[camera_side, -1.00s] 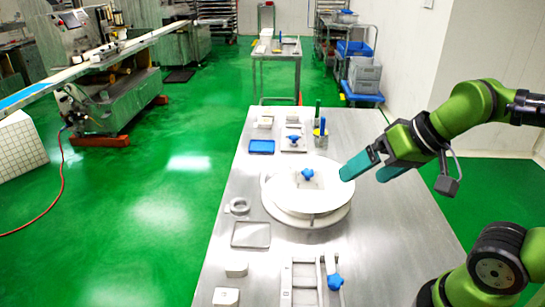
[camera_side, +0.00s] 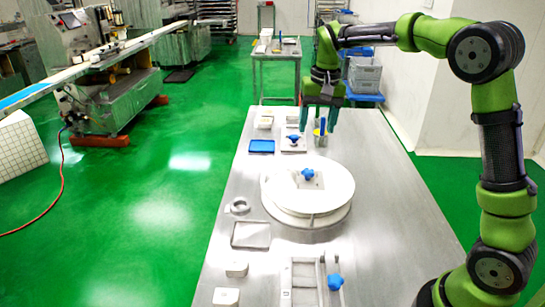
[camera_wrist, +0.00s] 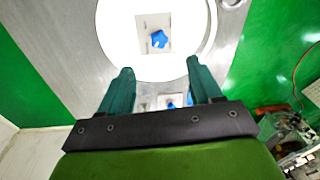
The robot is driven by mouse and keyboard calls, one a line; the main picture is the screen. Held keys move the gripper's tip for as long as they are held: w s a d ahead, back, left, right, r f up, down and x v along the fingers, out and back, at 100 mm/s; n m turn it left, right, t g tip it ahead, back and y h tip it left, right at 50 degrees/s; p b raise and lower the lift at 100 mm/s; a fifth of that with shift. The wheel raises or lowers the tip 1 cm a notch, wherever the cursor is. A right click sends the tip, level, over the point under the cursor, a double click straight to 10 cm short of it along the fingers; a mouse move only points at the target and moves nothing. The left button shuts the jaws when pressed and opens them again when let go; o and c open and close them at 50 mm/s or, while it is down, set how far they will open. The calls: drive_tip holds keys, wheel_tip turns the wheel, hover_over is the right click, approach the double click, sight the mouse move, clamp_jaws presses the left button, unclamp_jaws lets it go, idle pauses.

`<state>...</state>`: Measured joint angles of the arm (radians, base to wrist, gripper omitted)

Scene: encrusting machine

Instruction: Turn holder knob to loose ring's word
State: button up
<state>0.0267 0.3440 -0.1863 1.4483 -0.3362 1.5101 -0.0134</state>
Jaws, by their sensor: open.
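Three blue knobs show in the side view: one (camera_side: 293,138) on a pale plate at the back, one (camera_side: 307,174) on a plate on the white round turntable (camera_side: 338,190), and one (camera_side: 335,282) by a front frame. I cannot tell which is the holder's. A loose grey ring (camera_side: 239,206) lies left of the turntable; no word on it is readable. My gripper (camera_side: 319,118) is open and empty, pointing down above the table's back. In the wrist view, the turntable knob (camera_wrist: 159,39) lies beyond my fingertips (camera_wrist: 159,68), and another blue knob (camera_wrist: 171,106) shows between the fingers.
A metal cup with upright tools (camera_side: 320,140) stands close under my gripper. A blue tray (camera_side: 261,146) and small white blocks lie to its left. A shallow metal tray (camera_side: 251,234) lies at the table's left. The table's right side (camera_side: 395,210) is clear.

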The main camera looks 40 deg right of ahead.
sight(308, 169)
drive_tip(key=shift+m+g, duration=0.5)
drive_tip(key=shift+m, duration=0.3)
drive_tip(key=w+f, duration=0.1)
drive_tip(key=f, duration=0.8)
drive_tip(key=w+d+f, duration=0.1)
drive_tip(key=f, duration=0.4)
drive_tip(key=shift+w+f, duration=0.3)
clamp_jaws()
